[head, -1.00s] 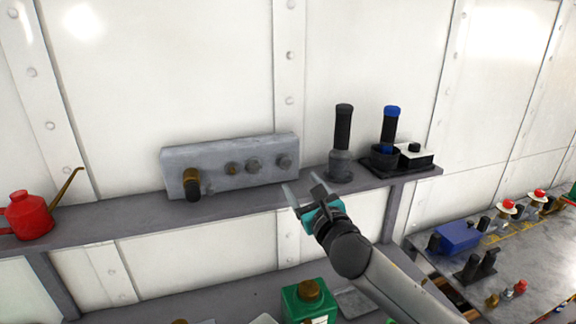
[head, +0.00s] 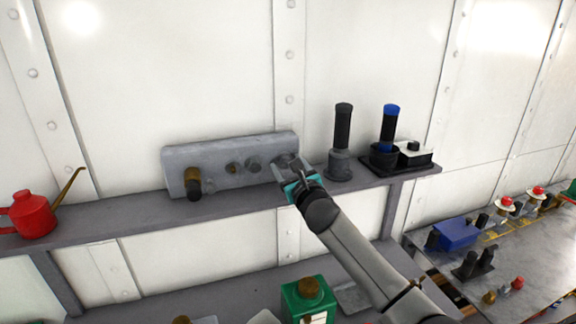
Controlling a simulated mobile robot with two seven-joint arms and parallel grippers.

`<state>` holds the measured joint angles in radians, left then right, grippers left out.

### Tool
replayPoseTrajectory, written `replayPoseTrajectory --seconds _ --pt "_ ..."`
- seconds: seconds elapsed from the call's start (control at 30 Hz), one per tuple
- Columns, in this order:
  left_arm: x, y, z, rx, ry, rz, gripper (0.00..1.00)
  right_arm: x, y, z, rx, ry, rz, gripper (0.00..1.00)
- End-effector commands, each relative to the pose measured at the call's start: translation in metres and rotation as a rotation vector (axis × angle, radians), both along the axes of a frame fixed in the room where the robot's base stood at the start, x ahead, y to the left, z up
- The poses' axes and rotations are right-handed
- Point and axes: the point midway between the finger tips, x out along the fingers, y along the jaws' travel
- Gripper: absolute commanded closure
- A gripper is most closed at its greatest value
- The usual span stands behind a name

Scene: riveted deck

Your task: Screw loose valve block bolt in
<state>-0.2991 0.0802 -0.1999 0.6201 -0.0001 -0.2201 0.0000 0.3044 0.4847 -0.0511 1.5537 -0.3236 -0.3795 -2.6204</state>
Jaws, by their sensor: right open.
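The grey valve block (head: 220,156) stands on the shelf against the white wall. A brass fitting with a dark end (head: 193,184) sticks out at its left. Two grey bolt heads show near its middle, the left one (head: 232,167) and the right one (head: 253,164). A third bolt (head: 284,160) at the right end is partly hidden by my right gripper. My right gripper (head: 284,171) is open, with its fingers at that right-end bolt; whether they touch it I cannot tell. My left gripper is not in view.
A red oil can (head: 31,215) stands at the shelf's left. A dark-handled tool (head: 342,140) and a blue-topped one (head: 390,130) stand right of the block. A green container (head: 307,303) is below. The shelf (head: 120,218) is clear between can and block.

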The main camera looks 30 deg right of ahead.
Motion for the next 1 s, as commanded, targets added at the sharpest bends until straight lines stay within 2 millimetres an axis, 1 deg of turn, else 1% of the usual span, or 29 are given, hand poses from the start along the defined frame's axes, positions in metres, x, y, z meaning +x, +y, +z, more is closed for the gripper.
replayPoseTrajectory --seconds 0.23,0.83,1.0 --pt "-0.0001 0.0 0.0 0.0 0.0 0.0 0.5 0.0003 0.0 0.0001 0.0 0.0 0.0 0.32" --pt "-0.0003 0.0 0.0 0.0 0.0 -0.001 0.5 0.0001 -0.0002 0.0001 0.0 0.0 0.0 1.0" --pt "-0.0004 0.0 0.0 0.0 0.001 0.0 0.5 0.0001 -0.0002 0.0001 0.0 0.0 0.0 1.0"
